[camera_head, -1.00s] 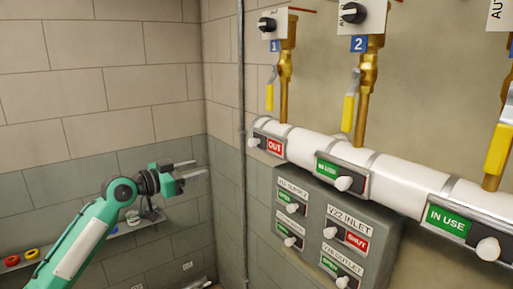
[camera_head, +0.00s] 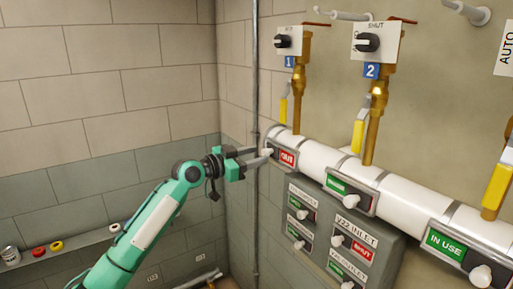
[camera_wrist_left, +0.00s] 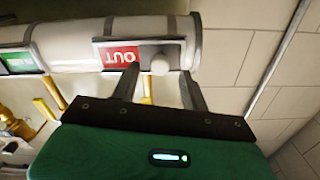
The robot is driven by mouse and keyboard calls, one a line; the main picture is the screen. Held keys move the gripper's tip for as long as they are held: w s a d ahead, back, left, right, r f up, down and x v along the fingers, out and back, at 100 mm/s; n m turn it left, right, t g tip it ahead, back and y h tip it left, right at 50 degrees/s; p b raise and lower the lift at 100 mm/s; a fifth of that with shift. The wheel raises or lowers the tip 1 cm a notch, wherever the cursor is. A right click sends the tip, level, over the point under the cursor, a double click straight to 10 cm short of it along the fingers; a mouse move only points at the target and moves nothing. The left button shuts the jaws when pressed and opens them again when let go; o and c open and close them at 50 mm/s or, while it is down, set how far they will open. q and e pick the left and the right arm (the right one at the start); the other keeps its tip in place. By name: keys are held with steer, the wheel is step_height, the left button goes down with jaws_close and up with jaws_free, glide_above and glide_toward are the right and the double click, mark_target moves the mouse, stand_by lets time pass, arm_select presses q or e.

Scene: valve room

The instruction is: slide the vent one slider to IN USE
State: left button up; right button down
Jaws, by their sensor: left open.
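The vent one slider plate (camera_head: 286,157) is on the white pipe below valve 1 and shows a red OUT label. Its white knob (camera_head: 266,152) is at the plate's left end. My left gripper (camera_head: 262,159) is open at this knob. In the left wrist view, the picture is upside down; the red OUT label (camera_wrist_left: 118,55) shows, and the knob (camera_wrist_left: 159,64) sits between the two spread fingers of my left gripper (camera_wrist_left: 160,74). I see gaps on both sides of the knob. My right gripper is out of view.
Other sliders on the pipe include a green one (camera_head: 342,187) and IN USE (camera_head: 446,245). A grey box (camera_head: 318,219) with several small sliders hangs below. A thin vertical conduit (camera_head: 255,100) runs near my left gripper. Yellow-handled valves stand above the pipe.

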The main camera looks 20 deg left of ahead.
arm_select(q)
steer(key=shift+w+d, duration=0.45)
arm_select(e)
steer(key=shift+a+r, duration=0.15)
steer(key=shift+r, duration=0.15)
